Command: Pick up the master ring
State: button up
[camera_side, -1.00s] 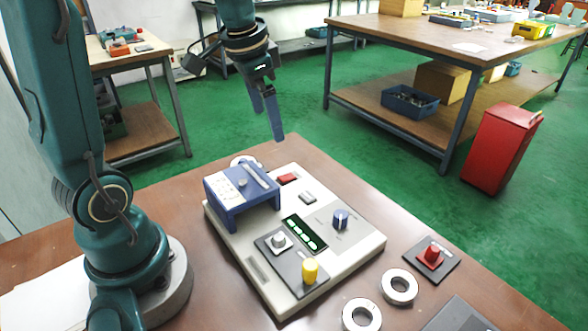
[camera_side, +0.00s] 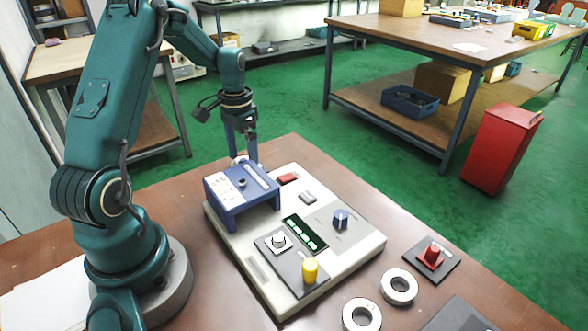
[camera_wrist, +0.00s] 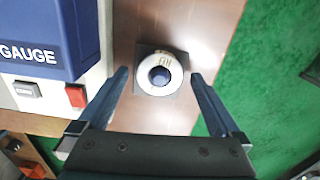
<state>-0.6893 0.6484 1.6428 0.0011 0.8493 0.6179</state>
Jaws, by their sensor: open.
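A pale metal ring with dark lettering, which I take for the master ring (camera_wrist: 144,83), sits around a dark blue post on a dark square plate in the wrist view. In the side view the ring (camera_side: 236,161) shows only in part behind the blue gauge block. My gripper (camera_wrist: 159,76) is open and empty, its fingers apart on the left and right of the ring in the picture. In the side view my gripper (camera_side: 242,154) points down behind the gauge block, over the ring. I cannot tell the exact height of the fingertips.
The blue gauge block (camera_side: 243,186) stands on a light console (camera_side: 345,253) close to my gripper. Two more rings (camera_side: 399,273) (camera_side: 361,301) lie at the front right, near a red knob (camera_side: 432,254) on a dark plate. The table edge is close behind the ring.

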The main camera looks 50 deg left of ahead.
jog(key=shift+f, duration=0.15)
grip_shut()
